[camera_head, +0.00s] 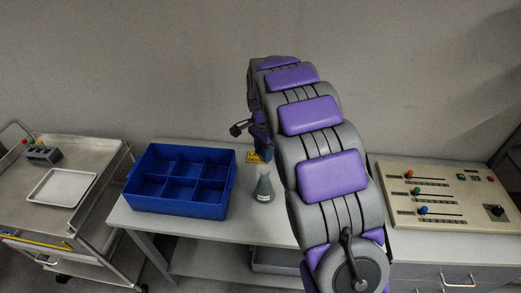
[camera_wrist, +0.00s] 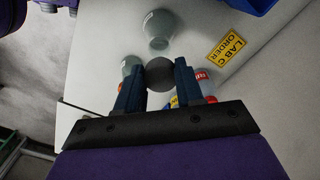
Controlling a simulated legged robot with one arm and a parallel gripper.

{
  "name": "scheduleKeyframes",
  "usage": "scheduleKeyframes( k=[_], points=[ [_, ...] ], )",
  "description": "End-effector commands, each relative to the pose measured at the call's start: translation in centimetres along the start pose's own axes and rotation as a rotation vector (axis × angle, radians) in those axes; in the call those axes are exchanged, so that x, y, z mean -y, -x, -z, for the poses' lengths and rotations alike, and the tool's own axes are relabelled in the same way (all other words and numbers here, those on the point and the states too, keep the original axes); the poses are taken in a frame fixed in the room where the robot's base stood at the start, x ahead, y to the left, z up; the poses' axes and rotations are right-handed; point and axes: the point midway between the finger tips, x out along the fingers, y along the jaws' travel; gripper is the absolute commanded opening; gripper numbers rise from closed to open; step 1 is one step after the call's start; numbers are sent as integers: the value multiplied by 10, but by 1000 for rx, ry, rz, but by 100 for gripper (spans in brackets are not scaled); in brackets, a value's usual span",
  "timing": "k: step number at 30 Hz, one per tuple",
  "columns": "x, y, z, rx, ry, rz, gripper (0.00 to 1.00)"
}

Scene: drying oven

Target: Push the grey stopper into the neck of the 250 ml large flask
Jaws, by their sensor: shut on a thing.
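My gripper (camera_wrist: 158,78) is shut on the grey stopper (camera_wrist: 161,71), a dark round piece held between its two dark blue fingers. In the head view my arm hides most of the gripper and the stopper. A grey-green conical flask (camera_head: 264,188) with a white label stands upright on the table. In the wrist view a larger flask (camera_wrist: 158,29) shows just beyond the stopper, and a smaller flask (camera_wrist: 131,65) shows beside the left finger. The stopper appears apart from the larger flask. I cannot tell which flask is the 250 ml one.
A blue divided crate (camera_head: 180,209) stands left of the flask. A yellow sign (camera_wrist: 226,47) lies near the flasks. Coloured containers (camera_wrist: 206,82) show beside the right finger. A control panel (camera_head: 445,222) is at right, a metal trolley (camera_head: 95,165) at left.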

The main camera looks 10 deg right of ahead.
Motion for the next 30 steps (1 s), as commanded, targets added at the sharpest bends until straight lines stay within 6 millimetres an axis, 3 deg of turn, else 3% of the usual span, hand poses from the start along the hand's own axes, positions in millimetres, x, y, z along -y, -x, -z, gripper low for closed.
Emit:
scheduleKeyframes(
  k=[18,30],
  points=[
    [1,-50,-4,-3,1,-2,9],
    [1,-54,-2,-3,1,0,9]
  ],
)
